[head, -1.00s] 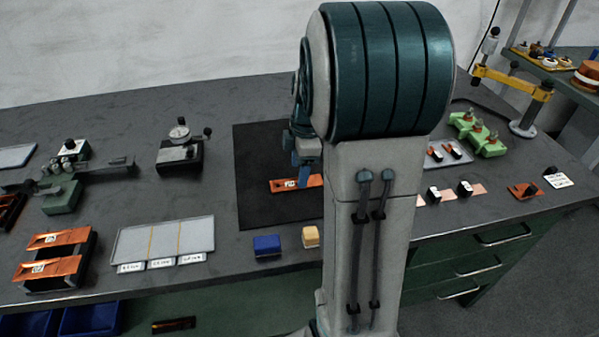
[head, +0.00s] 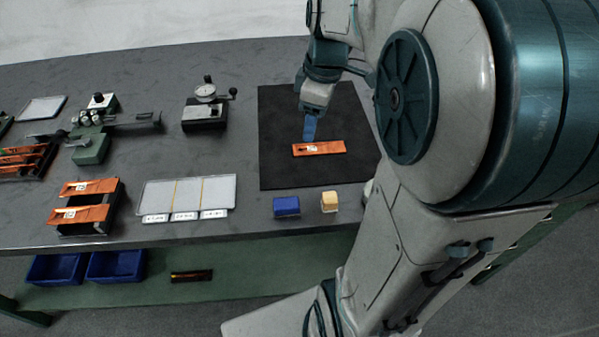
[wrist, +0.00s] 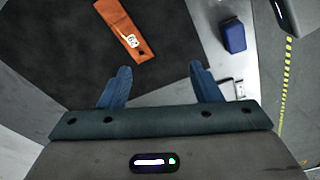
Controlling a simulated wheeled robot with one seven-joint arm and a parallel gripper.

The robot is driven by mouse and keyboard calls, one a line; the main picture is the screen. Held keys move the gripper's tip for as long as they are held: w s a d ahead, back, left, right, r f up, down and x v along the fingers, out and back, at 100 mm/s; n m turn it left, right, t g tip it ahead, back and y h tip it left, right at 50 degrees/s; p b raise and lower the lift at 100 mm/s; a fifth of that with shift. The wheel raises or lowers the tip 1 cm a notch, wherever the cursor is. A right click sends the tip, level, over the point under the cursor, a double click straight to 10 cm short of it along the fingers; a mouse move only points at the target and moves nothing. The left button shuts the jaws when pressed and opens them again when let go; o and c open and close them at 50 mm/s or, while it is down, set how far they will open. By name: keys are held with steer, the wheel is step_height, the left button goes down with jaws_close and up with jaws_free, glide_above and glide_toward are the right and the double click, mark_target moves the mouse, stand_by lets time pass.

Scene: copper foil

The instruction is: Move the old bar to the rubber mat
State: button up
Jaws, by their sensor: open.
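An orange copper bar (head: 319,148) with a small white label and a dark spot lies flat on the black rubber mat (head: 285,110). It also shows at the top of the wrist view (wrist: 124,28). My gripper (head: 310,134) is just above and behind the bar in the head view. In the wrist view its two blue fingers (wrist: 160,88) are spread apart with nothing between them, and the bar lies clear beyond their tips. Two similar orange bars (head: 86,187) rest on a dark stand (head: 90,228) at the left.
A blue block (head: 286,207) and a yellow block (head: 329,202) stand by the mat's front edge. A sectioned pale tray (head: 187,193), a gauge device (head: 205,112) and a green-based fixture (head: 90,148) are to the left. Blue bins (head: 115,266) sit below.

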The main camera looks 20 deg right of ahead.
steer(key=s+a+f+m, duration=0.1)
steer(key=s+a+m, duration=0.1)
steer(key=s+m, duration=0.1)
steer(key=s+a+f+m+t, duration=0.1)
steer(key=s+a+m, duration=0.2)
steer(key=s+a+f+m, duration=0.1)
steer(key=s+a+m, duration=0.1)
steer(key=s+m, duration=0.1)
steer(key=shift+s+a+f+h, duration=0.3)
steer(key=shift+a+f, duration=0.05)
steer(key=shift+a, duration=0.05)
steer(key=shift+s+a+f+m+t, duration=0.1)
steer(key=shift+s+f+m+t, duration=0.2)
steer(key=shift+s+m, duration=0.2)
